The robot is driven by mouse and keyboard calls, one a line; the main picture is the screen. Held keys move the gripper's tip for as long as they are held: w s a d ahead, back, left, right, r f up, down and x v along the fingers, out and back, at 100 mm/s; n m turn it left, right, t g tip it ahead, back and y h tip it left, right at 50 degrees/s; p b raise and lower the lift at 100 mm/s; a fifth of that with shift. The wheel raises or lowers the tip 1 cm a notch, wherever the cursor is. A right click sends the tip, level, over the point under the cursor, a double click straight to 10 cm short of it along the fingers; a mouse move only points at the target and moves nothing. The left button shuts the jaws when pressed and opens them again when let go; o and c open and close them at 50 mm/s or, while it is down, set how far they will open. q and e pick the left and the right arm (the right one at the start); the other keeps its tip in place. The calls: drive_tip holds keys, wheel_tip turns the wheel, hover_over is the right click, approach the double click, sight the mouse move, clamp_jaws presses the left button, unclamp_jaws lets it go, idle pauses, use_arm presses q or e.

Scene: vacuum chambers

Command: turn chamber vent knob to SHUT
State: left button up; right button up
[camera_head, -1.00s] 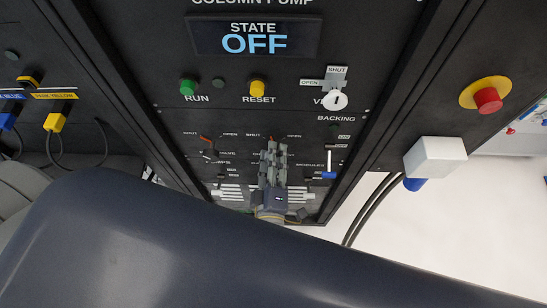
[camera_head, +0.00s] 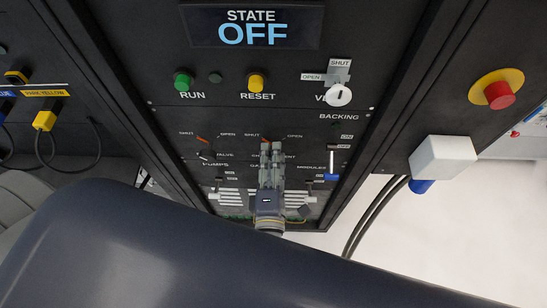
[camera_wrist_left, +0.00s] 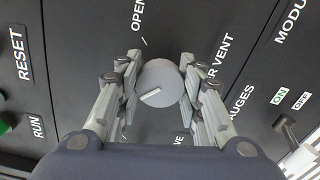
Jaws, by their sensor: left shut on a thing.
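The chamber vent knob (camera_wrist_left: 160,83) is a round grey knob on the black panel, with a white pointer line. In the left wrist view its line points to the lower left, away from the OPEN label at the top. My left gripper (camera_wrist_left: 160,90) is shut on this knob, one finger on each side. In the head view my left gripper (camera_head: 271,158) reaches up to the panel and hides the knob. The SHUT label (camera_head: 251,135) shows there at the upper left of the gripper. My right gripper is in neither view.
Left of the gripper is another valve knob (camera_head: 204,154). To its right is a blue-tipped lever (camera_head: 332,165). Above are the green RUN button (camera_head: 183,82), yellow RESET button (camera_head: 257,83) and white vent knob (camera_head: 338,95). A red emergency button (camera_head: 499,95) is at right.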

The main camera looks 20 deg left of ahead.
use_arm(q)
drive_tip(key=shift+a, duration=0.15)
drive_tip(key=o, duration=1.1)
drive_tip(key=v, duration=1.2)
